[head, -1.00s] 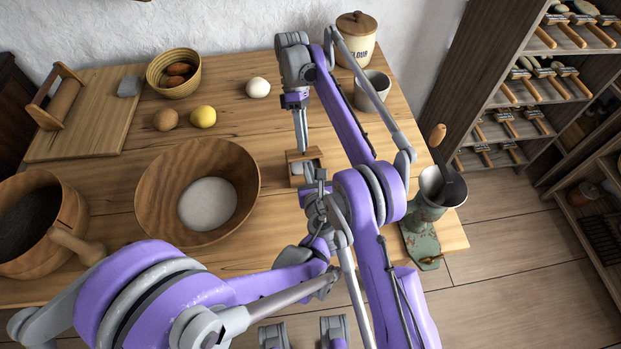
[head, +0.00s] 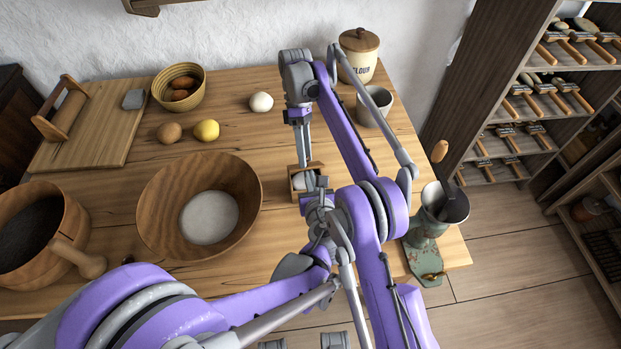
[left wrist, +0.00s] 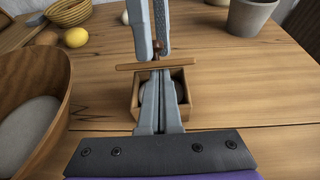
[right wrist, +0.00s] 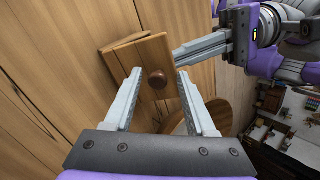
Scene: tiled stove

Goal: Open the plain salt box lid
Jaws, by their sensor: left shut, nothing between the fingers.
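The small wooden salt box (head: 309,183) stands on the table, its opening showing in the left wrist view (left wrist: 136,98). Its lid (left wrist: 128,67) is raised and seen nearly edge-on there; its round knob (right wrist: 157,80) faces my right gripper. My right gripper (right wrist: 158,73) is open, its fingers on either side of the knob; I cannot tell whether they touch it. My left gripper (left wrist: 160,72) is shut and empty, its fingers reaching over the box opening to the lid's underside. In the right wrist view its tip (right wrist: 178,52) is at the lid's edge. The fingers partly hide the box interior.
A large wooden bowl (head: 160,215) with white contents stands left of the box. A grey cup (head: 374,106) and a flour jar (head: 358,60) stand behind right. A green grinder (head: 424,250) is at the right edge. Bare tabletop lies around the box.

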